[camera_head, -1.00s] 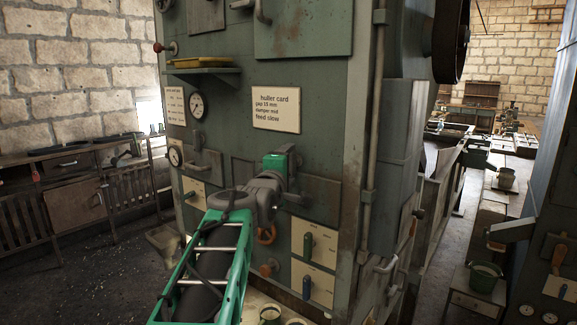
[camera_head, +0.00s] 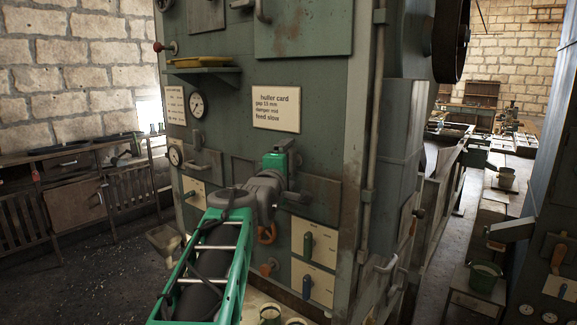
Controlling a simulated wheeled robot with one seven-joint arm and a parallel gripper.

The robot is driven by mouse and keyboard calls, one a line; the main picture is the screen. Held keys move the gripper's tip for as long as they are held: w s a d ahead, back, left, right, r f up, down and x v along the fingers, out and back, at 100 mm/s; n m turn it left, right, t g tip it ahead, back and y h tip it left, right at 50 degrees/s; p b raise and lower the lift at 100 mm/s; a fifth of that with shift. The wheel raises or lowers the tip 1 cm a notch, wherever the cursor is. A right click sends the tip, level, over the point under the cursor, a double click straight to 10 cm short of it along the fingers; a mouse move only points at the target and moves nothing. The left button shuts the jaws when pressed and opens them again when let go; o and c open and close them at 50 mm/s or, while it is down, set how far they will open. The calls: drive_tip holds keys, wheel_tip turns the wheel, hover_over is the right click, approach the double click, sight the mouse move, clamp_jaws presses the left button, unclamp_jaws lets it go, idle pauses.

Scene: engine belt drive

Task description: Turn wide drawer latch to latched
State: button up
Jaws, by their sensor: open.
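My gripper (camera_head: 283,161), with a green body and grey wrist, is close against the front of the tall green machine cabinet (camera_head: 235,65). It is in front of a wide, worn drawer-like panel (camera_head: 318,190) in the middle of the cabinet. The jaws are open, but the fingertips are small and partly hidden by the gripper body. A small grey handle or lever (camera_head: 296,196) sticks out just below and right of the gripper. I cannot tell for sure which part is the wide drawer latch, its position, or whether the jaws touch it.
A huller card (camera_head: 276,109) is fixed above my gripper. An orange hook-like handle (camera_head: 267,236) is below it. Cream panels with green (camera_head: 308,245) and blue (camera_head: 307,287) levers are lower right. A shelf with a yellow tray (camera_head: 202,62) juts out upper left.

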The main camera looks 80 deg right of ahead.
drive_tip(key=a+b, duration=0.3)
drive_tip(key=a, duration=0.4)
drive_tip(key=shift+a, duration=0.4)
drive_tip(key=w+a+f+t+y, duration=0.2)
drive_tip(key=w+a+f+t, duration=0.1)
drive_tip(key=w+f, duration=0.3)
drive_tip(key=w+a+f+t+y, duration=0.2)
drive_tip(key=w+a+f, duration=0.15)
drive_tip(key=w, duration=0.55)
drive_tip(key=w+a+f+t+y, duration=0.2)
drive_tip(key=w+a+f+y, duration=0.4)
drive_tip(key=w+a+f, duration=0.65)
drive_tip(key=a+f+g+y, duration=0.1)
drive_tip(key=a+f+y, duration=0.2)
drive_tip(key=a+f, duration=0.5)
drive_tip(key=a+f+y, duration=0.2)
drive_tip(key=a+f, duration=0.2)
drive_tip(key=a, duration=0.8)
drive_tip(key=s+a+f+g+y, duration=0.2)
drive_tip(key=s+a+f, duration=0.2)
drive_tip(key=a, duration=0.3)
drive_tip(key=s+a+f+g+y, duration=0.1)
drive_tip(key=s+a+f+g, duration=0.15)
drive_tip(key=s+a, duration=0.35)
drive_tip(key=w+r+t, duration=0.1)
drive_tip(key=w+a+r+t, duration=0.1)
drive_tip(key=w+r, duration=0.1)
drive_tip(key=shift+w+r, duration=0.1)
drive_tip(key=shift+w, duration=0.15)
